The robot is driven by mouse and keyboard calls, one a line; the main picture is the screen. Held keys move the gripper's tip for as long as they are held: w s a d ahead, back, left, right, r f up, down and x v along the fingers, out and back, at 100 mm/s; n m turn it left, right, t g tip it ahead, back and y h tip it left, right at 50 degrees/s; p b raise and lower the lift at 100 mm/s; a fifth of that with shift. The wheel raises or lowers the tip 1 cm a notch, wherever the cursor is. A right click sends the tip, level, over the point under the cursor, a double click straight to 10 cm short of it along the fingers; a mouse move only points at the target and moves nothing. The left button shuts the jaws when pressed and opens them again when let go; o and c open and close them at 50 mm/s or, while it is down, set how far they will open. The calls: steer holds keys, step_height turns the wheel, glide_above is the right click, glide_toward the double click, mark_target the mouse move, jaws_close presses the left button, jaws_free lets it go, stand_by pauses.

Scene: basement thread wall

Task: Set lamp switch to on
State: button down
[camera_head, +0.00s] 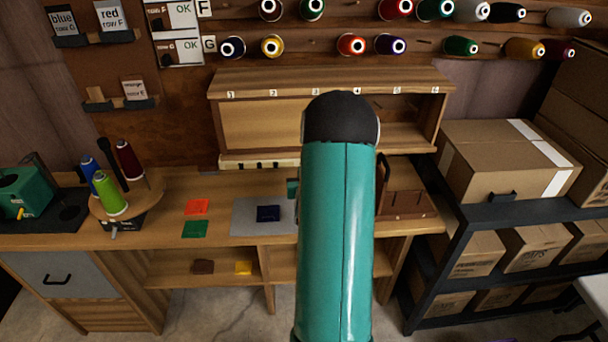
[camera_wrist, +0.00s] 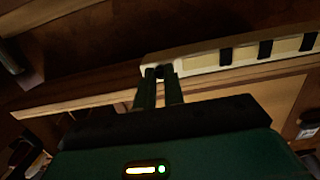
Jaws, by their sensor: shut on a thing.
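A cream strip (camera_wrist: 245,57) with several dark upright bars runs under the wooden cabinet in the wrist view. It also shows in the head view (camera_head: 258,163), left of my arm. My gripper (camera_wrist: 161,73) is at the strip's left end, its two narrow fingers close together around a small dark part there. That part looks like a switch, but it is mostly hidden between the fingertips and I cannot tell its setting. In the head view my teal arm hides most of the gripper and the strip's right part. I cannot make out a lit lamp.
The wooden cabinet (camera_head: 265,84) with numbered slots overhangs the bench (camera_head: 165,235). A grey mat (camera_head: 245,222) with a navy square lies in front. A round spool stand (camera_head: 140,200) is at left, and cardboard boxes (camera_head: 495,155) fill a dark rack at right.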

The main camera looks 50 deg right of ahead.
steer(key=shift+w+d+r+g+y, duration=0.1)
steer(key=shift+r+g+y, duration=0.45)
steer(key=shift+g+y, duration=0.5)
steer(key=shift+w+d+r+g+y, duration=0.1)
steer(key=shift+r+g+y, duration=0.6)
steer(key=shift+y, duration=0.45)
steer(key=shift+w+d+r+g+y, duration=0.1)
steer(key=shift+r+g+y, duration=0.35)
steer(key=shift+g+y, duration=0.65)
steer(key=c, duration=1.5)
jaws_free()
steer(key=v, duration=1.3)
steer(key=shift+s+a+r, duration=0.1)
steer(key=shift+s+r, duration=0.15)
steer(key=shift+r, duration=0.05)
